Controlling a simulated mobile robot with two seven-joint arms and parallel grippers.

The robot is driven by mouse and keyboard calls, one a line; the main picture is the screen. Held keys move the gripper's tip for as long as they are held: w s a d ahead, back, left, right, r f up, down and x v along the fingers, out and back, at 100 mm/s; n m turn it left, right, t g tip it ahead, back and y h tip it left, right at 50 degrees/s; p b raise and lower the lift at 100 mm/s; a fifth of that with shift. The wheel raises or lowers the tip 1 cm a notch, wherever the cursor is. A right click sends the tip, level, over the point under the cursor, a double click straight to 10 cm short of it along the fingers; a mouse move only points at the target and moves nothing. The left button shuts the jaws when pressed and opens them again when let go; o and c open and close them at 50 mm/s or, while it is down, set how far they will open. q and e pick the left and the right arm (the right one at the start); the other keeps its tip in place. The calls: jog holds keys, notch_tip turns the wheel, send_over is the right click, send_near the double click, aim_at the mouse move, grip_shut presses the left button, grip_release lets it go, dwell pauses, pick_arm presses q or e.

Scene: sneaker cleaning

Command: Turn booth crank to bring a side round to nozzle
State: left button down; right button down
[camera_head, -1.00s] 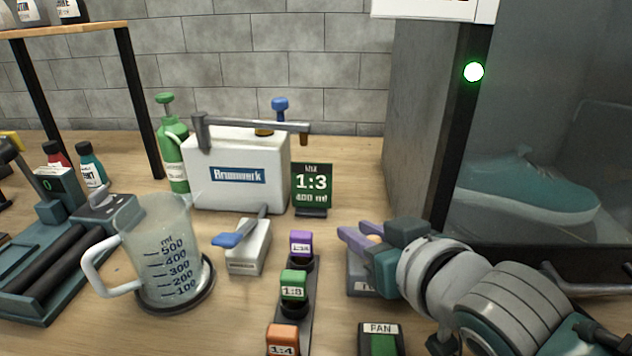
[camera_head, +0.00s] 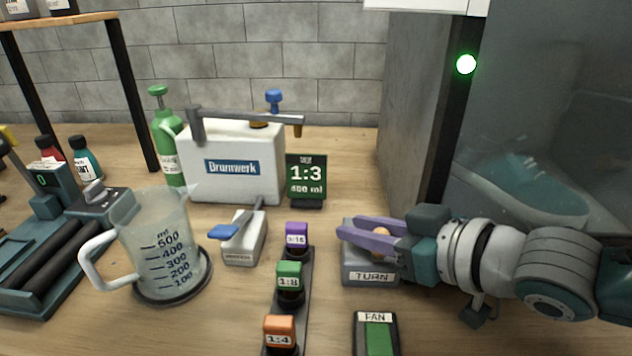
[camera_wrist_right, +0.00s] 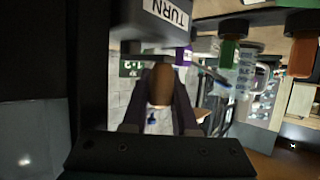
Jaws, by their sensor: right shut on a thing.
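The grey crank box (camera_head: 368,274) labelled TURN stands on the table in front of the booth. My right gripper (camera_head: 346,231) reaches over it from the right, with its purple fingers pointing left. It is shut on the crank's brown knob (camera_head: 379,251), which also shows between the fingers in the right wrist view (camera_wrist_right: 161,85). The crank arm is mostly hidden. A teal sneaker (camera_head: 522,190) with a pale sole sits behind the booth's dark glass (camera_head: 560,110). The nozzle cannot be made out. My left gripper is not in view.
A FAN switch (camera_head: 376,335) stands in front of the crank box.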

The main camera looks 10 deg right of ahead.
jog(key=c, duration=0.7)
grip_release()
jog(key=shift+a+m+t, duration=0.15)
jog(key=shift+m+t, duration=0.15)
jog(key=shift+m, duration=0.1)
